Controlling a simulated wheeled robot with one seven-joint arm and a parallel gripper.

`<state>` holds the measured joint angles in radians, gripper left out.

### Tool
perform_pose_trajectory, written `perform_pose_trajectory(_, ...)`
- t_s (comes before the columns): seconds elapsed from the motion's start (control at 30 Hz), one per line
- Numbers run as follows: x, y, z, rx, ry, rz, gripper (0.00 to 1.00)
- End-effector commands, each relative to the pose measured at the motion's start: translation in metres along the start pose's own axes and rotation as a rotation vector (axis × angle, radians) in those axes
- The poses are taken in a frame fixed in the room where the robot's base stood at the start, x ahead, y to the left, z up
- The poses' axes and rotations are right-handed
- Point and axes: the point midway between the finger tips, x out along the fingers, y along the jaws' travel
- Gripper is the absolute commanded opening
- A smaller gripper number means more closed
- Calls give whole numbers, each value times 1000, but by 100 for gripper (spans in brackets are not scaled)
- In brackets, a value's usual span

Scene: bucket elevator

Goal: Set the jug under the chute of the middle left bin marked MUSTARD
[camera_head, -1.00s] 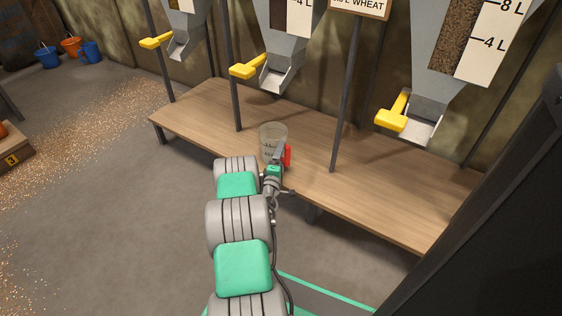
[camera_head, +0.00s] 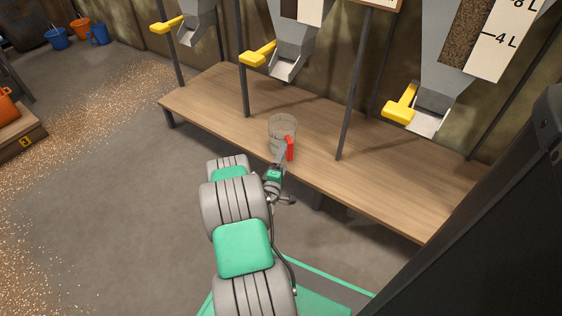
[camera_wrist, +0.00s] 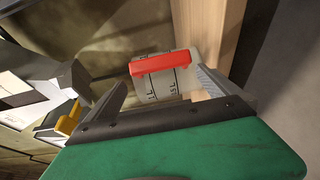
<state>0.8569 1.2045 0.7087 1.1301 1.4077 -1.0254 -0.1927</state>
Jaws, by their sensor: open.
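The jug (camera_head: 282,130) is clear with dark markings and a red handle (camera_head: 290,148). It stands upright on the wooden bench, in front of and a little below the chute (camera_head: 291,64) of the middle bin. My gripper (camera_head: 281,158) is at the jug's near side, by the handle. In the wrist view, the red handle (camera_wrist: 160,67) lies ahead between the open fingers of my gripper (camera_wrist: 165,90), with the jug (camera_wrist: 168,84) behind it. I cannot tell whether a finger touches the handle. The bins' names are out of frame or unreadable.
The bench (camera_head: 385,190) has free room left and right of the jug. Dark posts (camera_head: 354,90) rise from it. Yellow levers (camera_head: 257,54) stick out beside the chutes. Another chute (camera_head: 430,115) hangs at right, one (camera_head: 196,32) at left. Grain lies spilled on the floor at left.

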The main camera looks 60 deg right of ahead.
Motion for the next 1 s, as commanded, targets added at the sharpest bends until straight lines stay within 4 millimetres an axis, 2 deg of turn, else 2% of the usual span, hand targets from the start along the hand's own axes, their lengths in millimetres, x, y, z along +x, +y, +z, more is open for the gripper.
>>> perform_pose_trajectory(0.23, -25, 2, 0, 2, 0, 1, 100)
perform_pose_trajectory(0.47, -28, 5, -4, 18, -6, 2, 100)
perform_pose_trajectory(0.57, -13, 31, -24, 118, -44, -11, 100)
perform_pose_trajectory(0.67, -2, 73, -67, 315, -115, -87, 100)
perform_pose_trajectory(0.73, -13, 101, -109, 469, -160, -200, 100)
perform_pose_trajectory(0.77, -23, 112, -127, 527, -176, -260, 100)
perform_pose_trajectory(0.8, -42, 127, -152, 596, -192, -346, 100)
perform_pose_trajectory(0.87, -80, 146, -186, 677, -207, -493, 100)
perform_pose_trajectory(0.9, -113, 160, -207, 714, -208, -599, 100)
perform_pose_trajectory(0.97, -172, 180, -232, 742, -202, -768, 100)
perform_pose_trajectory(1.0, -216, 193, -244, 741, -190, -883, 100)
